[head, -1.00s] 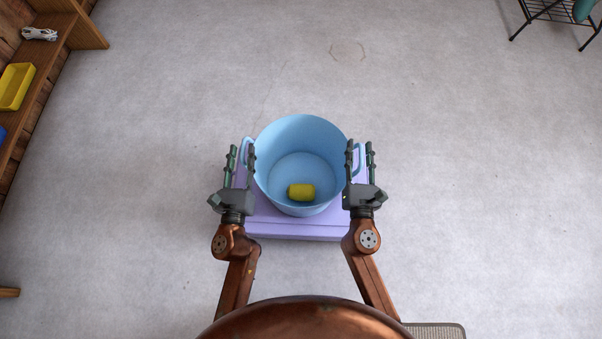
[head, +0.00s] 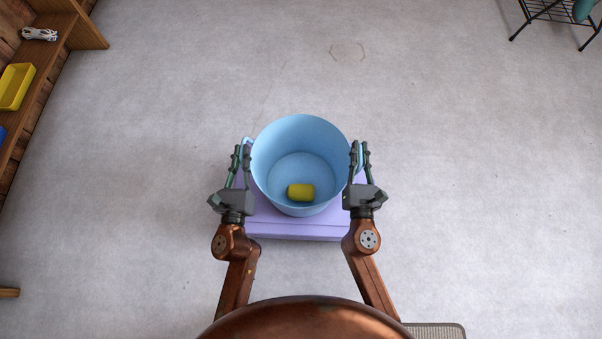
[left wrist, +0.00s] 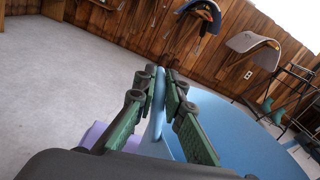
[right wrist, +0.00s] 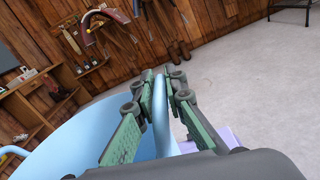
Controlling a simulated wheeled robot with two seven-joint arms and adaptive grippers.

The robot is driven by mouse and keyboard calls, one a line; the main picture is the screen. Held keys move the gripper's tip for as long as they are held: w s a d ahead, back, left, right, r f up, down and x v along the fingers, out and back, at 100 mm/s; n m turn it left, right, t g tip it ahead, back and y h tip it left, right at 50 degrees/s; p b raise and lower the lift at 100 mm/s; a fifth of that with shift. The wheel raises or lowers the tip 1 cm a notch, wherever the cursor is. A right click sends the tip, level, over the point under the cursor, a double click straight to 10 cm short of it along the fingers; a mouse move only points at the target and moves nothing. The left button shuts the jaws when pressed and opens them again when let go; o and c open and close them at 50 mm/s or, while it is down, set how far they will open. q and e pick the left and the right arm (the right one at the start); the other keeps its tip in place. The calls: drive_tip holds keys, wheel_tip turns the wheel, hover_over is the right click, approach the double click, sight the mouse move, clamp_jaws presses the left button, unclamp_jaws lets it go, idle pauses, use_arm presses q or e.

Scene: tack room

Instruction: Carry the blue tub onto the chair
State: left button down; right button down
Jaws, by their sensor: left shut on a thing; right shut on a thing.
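The blue tub (head: 300,138) stands upright on a lilac box-like support (head: 290,228) in the head view. A yellow cylinder (head: 301,192) lies inside it on the bottom. My left gripper (head: 242,152) is shut on the tub's left handle; the handle (left wrist: 157,105) runs between its fingers in the left wrist view. My right gripper (head: 361,150) is shut on the right handle (right wrist: 161,115), seen between its fingers in the right wrist view. I cannot make out a chair for certain in any view.
Wooden shelves (head: 62,30) with a yellow tray (head: 16,86) and a white cable bundle (head: 40,34) stand at the left. A black wire rack (head: 545,12) is at the far right. A mat edge (head: 437,331) shows at the bottom. The grey floor around is mostly clear.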

use_arm(q)
drive_tip(key=shift+r, duration=0.15)
use_arm(e)
drive_tip(key=shift+r, duration=0.1)
